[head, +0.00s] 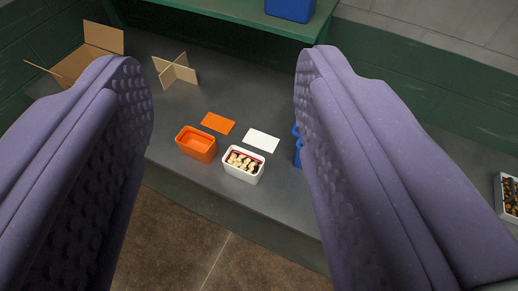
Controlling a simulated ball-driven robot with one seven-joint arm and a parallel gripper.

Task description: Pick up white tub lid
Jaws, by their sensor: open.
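The white tub lid (261,140) lies flat on the grey bench top, just behind and to the right of the white tub (240,176). The white tub is uncovered and holds pale lumpy pieces. An orange tub (196,144) stands to its left, uncovered and seemingly empty. An orange lid (218,123) lies flat behind the orange tub. My gripper (226,80) is open, with its two large purple padded fingers at the left and right of the view. It appears well above the bench, and nothing is between the fingers. The right finger partly hides a blue object (297,147).
The grey bench (215,83) has free room behind the lids. An open cardboard box (90,50) and a cardboard divider (175,70) stand at the back left. A green shelf (235,12) carries a blue container (290,9). A container of dark pieces (509,195) is at far right.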

